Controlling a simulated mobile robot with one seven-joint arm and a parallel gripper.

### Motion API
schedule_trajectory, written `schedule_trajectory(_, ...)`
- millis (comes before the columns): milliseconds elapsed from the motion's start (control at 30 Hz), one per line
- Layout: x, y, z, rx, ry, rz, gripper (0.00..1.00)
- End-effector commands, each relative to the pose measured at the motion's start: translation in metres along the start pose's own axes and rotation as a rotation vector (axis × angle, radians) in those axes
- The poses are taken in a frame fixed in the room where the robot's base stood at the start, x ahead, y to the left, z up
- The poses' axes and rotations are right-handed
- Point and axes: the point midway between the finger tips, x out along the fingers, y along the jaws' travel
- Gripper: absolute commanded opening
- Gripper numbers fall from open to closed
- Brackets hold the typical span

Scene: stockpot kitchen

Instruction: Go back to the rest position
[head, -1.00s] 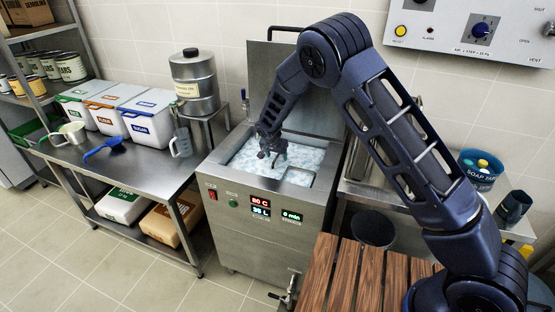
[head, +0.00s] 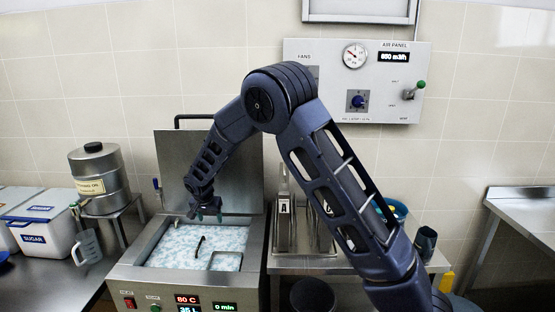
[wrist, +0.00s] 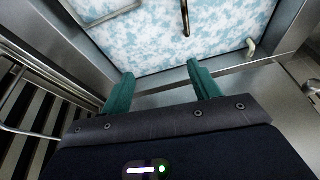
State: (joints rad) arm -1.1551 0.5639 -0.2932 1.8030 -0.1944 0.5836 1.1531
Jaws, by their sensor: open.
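My gripper (head: 207,214) is open and empty, above the back part of the steel vat (head: 253,263). In the wrist view its two teal fingers (wrist: 160,76) stand apart with nothing between them. The vat is filled with blue-and-white foamy liquid (head: 180,245). A dark curved handle (head: 201,244) sticks up from the liquid, apart from the fingers. It also shows in the wrist view (wrist: 184,16). What lies under the surface is hidden.
The raised vat lid (head: 175,165) stands behind my gripper. A steel canister (head: 100,172) and a sugar bin (head: 47,228) are at left. The air panel (head: 330,105) is on the wall. Labelled steel holders (head: 284,225) stand right of the vat.

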Motion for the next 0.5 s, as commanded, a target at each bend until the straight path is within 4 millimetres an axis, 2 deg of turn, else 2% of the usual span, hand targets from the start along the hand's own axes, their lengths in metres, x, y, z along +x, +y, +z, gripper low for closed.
schedule_trajectory(33,-0.015,0.017,-0.014,0.024,-0.010,-0.008,0.61)
schedule_trajectory(200,-0.055,0.066,-0.044,0.080,-0.046,-0.025,0.61)
schedule_trajectory(500,-0.127,0.157,-0.079,0.164,-0.090,-0.066,0.61)
